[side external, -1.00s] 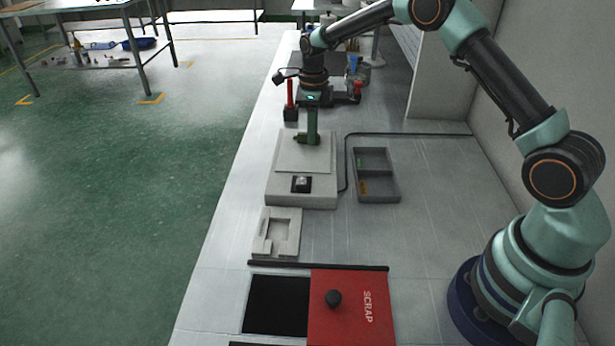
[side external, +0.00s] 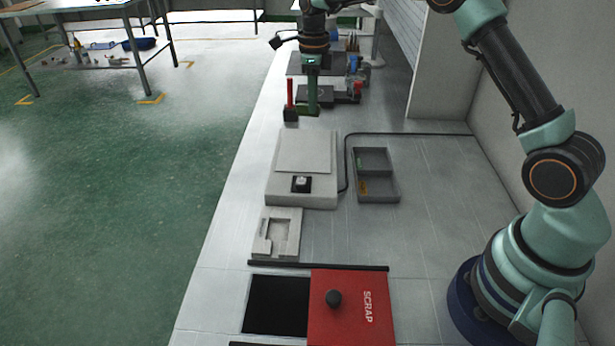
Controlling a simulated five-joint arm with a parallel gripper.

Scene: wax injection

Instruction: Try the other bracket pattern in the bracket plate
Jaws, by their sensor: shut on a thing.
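My gripper (side external: 312,108) hangs down beyond the grey scale-like box (side external: 302,190), near the far machine. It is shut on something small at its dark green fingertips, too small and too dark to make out. The bracket plate (side external: 294,216) is a light grey block with a bracket-shaped recess, in front of the box. The recess looks empty. No bracket pattern can be told clearly apart from the green fingers.
A two-compartment grey tray (side external: 398,192) with small green and orange patches stands right of the box. A red-topped holder (side external: 290,112) stands just left of my gripper. The red scrap lid (side external: 350,325) and a dark opening (side external: 276,305) are in front. Bare bench lies right of the plate.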

